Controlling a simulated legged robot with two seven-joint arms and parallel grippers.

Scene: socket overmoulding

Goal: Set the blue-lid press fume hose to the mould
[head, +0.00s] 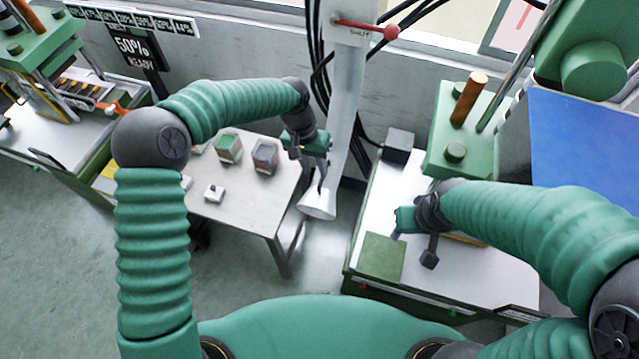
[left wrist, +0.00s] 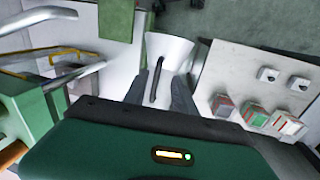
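The fume hose is a white pipe (head: 347,105) that ends in a flared white hood (head: 318,204), hanging between the small table and the right-hand press. My left gripper (head: 323,182) is at the hood. In the left wrist view its two fingers (left wrist: 160,90) stand apart, on either side of a black handle (left wrist: 155,82) on the hood (left wrist: 168,48); a firm grip is not visible. The blue-lid press, with its blue panel (head: 585,145), is at right. Its mould area is mostly hidden by my right arm.
A pale table (head: 245,208) holds small coloured boxes (head: 229,148) and white sockets (head: 213,193). A green pad (head: 383,257) lies on the right bench's near corner. A red lever (head: 368,28) marked SHUT is on the pipe. Another press stands far left.

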